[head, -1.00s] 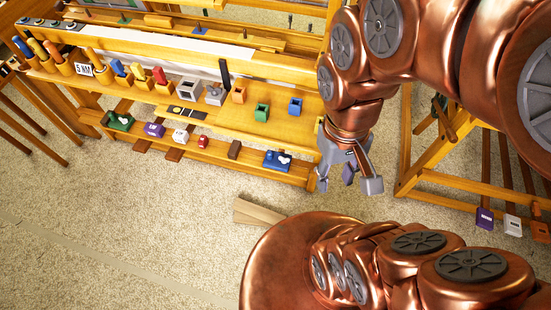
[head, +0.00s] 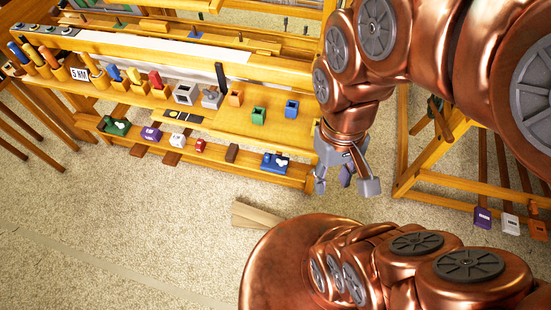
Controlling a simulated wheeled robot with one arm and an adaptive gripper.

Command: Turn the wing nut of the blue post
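A blue block with a white piece on it (head: 275,162) sits at the right end of the loom's lower front rail. A thin upright pin with a blue foot (head: 196,34) stands on the loom's upper beam. I cannot tell which of these is the blue post, and a wing nut is too small to make out. My gripper (head: 346,184) hangs to the right of the loom's front right corner, fingers pointing down. Its grey fingers are spread with nothing visible between them. It is apart from the blue block, to its right.
The wooden loom (head: 215,128) carries several coloured holders and blocks, including a green cup (head: 258,116) and a blue cup (head: 291,109). A second wooden frame (head: 466,178) stands at the right. A wooden bar (head: 255,215) lies on the carpet. Open carpet lies at front left.

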